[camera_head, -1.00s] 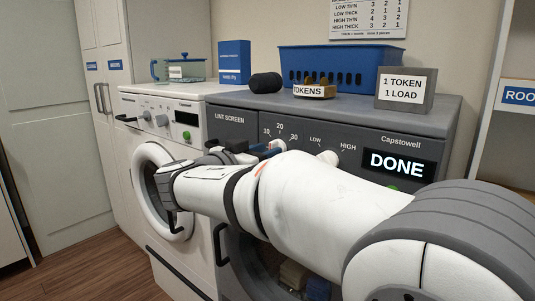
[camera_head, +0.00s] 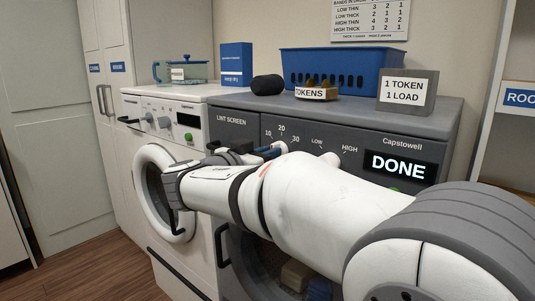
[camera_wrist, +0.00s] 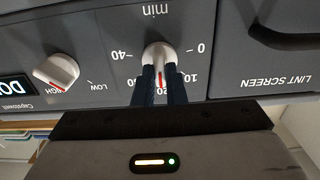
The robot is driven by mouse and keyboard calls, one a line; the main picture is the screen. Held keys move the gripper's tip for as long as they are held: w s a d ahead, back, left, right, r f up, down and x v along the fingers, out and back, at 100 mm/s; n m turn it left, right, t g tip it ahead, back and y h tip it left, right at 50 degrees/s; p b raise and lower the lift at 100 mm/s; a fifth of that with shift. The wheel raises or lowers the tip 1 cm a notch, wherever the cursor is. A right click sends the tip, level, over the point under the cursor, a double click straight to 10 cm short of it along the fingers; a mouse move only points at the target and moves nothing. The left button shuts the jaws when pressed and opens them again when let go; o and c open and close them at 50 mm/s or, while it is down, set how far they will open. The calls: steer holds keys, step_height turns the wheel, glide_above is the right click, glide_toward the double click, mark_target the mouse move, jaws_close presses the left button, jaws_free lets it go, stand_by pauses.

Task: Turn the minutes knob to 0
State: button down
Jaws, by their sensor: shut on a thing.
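The minutes knob (camera_wrist: 158,52) is a white round knob with a red pointer line, seen upside down in the wrist view under the "min" label. Its pointer faces down the picture, near the 20 mark. The 0 mark is to its right and the 40 mark to its left. My gripper (camera_wrist: 161,84) has its two dark blue fingers on either side of the knob's pointer grip, shut on it. In the head view the knob (camera_head: 280,147) shows as a small white piece at the tip of my gripper (camera_head: 268,153), mostly hidden by it.
The heat knob (camera_wrist: 56,70) sits beside the minutes knob, turned towards HIGH. The lint screen panel with its dark handle (camera_wrist: 290,35) is on the other side. The dryer's display (camera_head: 400,166) reads DONE. A token tray (camera_head: 316,93) and blue basket (camera_head: 365,68) stand on top.

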steer(key=shift+n, duration=0.3)
steer(key=n+p, duration=0.2)
steer(key=n, duration=0.7)
steer(key=n+p, duration=0.3)
steer(key=n, duration=0.7)
steer(key=shift+w+a+f, duration=0.15)
steer(key=shift+f, duration=0.05)
steer(key=shift+f+n, duration=0.1)
steer(key=shift+n, duration=0.2)
steer(key=c, duration=1.5)
jaws_free()
